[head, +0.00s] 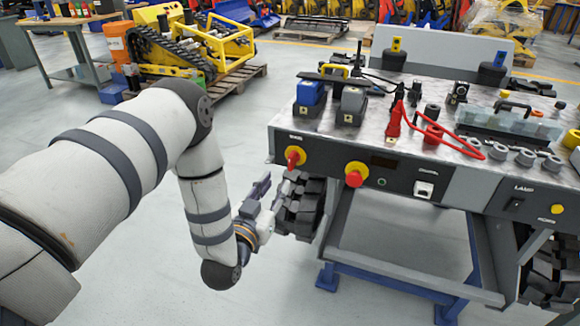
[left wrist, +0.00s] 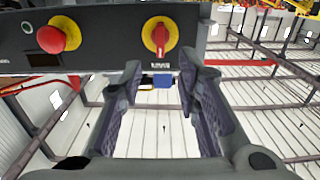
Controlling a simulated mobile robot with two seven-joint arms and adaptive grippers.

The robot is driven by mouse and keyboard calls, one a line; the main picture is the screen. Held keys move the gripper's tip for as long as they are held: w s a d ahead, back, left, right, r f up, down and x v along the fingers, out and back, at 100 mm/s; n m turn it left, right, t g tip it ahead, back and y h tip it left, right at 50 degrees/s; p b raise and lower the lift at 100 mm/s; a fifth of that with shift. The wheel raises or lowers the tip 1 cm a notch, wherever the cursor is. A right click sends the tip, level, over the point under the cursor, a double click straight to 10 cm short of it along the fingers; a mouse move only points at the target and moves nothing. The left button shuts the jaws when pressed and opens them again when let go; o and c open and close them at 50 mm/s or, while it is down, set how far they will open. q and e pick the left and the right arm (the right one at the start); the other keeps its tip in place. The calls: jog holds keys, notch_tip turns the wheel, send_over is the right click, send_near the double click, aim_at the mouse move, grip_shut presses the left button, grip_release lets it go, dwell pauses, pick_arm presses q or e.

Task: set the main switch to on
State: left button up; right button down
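The main switch (head: 293,157) is a red rotary handle on a round yellow plate, at the left end of the carrier's dark front panel. In the left wrist view the switch (left wrist: 160,36) is at the top centre, its red handle lying along the picture's vertical, with an inverted label by it. My left gripper (head: 272,187) is below and left of the switch in the head view, apart from it. In the left wrist view my left gripper (left wrist: 160,72) is open and empty, its fingertips either side of the switch's column in the picture. My right gripper is not in view.
A red mushroom button (head: 355,174) on a yellow plate sits beside the switch; it also shows in the left wrist view (left wrist: 52,39). The carrier's black track (head: 298,207) is close behind my left gripper. The floor (head: 150,262) by my left arm is clear.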

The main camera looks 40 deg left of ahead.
aim_at(290, 164)
pick_arm(q)
jog(key=b+x, duration=0.1)
jog(key=x, duration=0.8)
jog(key=shift+w+f, duration=0.1)
jog(key=shift+w, duration=0.3)
jog(key=shift+w+a, duration=0.15)
jog(key=shift+w, duration=0.35)
grip_shut()
